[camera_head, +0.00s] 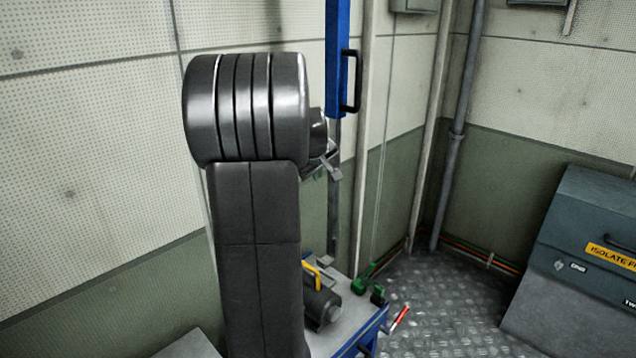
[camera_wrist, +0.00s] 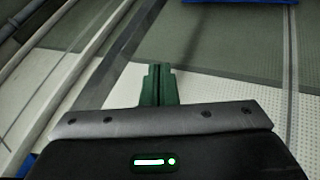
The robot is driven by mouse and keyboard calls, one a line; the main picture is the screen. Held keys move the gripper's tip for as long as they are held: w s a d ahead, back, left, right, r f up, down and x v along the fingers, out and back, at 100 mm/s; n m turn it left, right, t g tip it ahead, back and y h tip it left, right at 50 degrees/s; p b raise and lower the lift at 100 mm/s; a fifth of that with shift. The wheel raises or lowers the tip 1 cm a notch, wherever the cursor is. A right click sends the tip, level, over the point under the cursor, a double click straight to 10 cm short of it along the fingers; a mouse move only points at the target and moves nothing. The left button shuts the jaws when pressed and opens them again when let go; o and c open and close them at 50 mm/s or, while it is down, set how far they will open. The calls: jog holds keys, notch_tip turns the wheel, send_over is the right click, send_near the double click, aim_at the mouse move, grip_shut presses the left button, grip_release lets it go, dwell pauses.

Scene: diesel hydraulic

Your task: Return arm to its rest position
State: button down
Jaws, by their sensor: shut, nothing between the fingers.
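My arm stands folded upright in the head view, with a thick black joint at its top. My gripper (camera_wrist: 158,72) shows in the wrist view as two green fingers pressed together with nothing between them. It points towards a wall with a pale perforated upper part and a green-grey band. In the head view the arm hides most of the gripper; a small grey part of the wrist end shows just right of the joint.
A grey-topped bench (camera_head: 347,327) with blue edges stands low behind my arm. It bears a dark cylindrical unit (camera_head: 322,306), a yellow handle (camera_head: 312,271) and green parts (camera_head: 366,278). A blue post (camera_head: 338,60) rises behind. A cabinet (camera_head: 590,240) stands right; metal floor (camera_head: 450,300) between is clear.

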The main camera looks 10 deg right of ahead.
jog(key=shift+v, duration=2)
jog(key=shift+f, duration=0.1)
jog(key=w+d+f+p, duration=0.2)
jog(key=w+d+f, duration=0.3)
jog(key=w+f, duration=0.3)
jog(key=shift+s, duration=0.1)
